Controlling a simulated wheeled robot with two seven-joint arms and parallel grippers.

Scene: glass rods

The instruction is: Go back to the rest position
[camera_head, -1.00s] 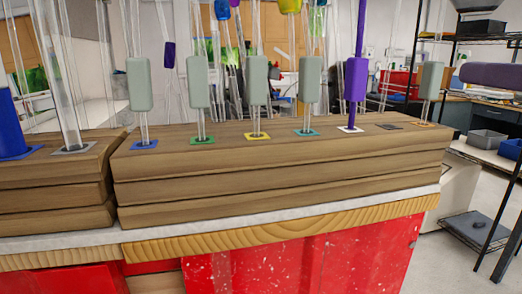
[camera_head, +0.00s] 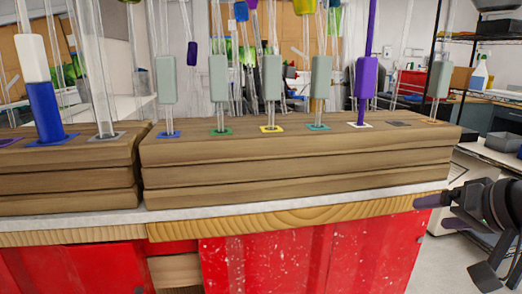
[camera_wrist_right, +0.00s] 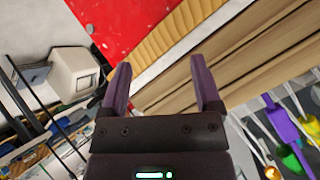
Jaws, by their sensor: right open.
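My right gripper (camera_head: 432,212) is low at the right of the head view, by the right end of the worktop, below the wooden block (camera_head: 300,165). Its purple fingers are apart in the right wrist view (camera_wrist_right: 161,70), with nothing between them. A purple rod piece (camera_head: 367,78) stands over the white square on the block. Several grey-green pieces (camera_head: 219,80) stand on glass rods over coloured squares. My left gripper is not in view.
A second wooden block (camera_head: 70,175) at the left carries a blue piece (camera_head: 45,112) with a white piece (camera_head: 33,58) above it. The worktop sits over a red cabinet (camera_head: 300,255). A shelf rack (camera_head: 480,40) stands at the right; floor shows below.

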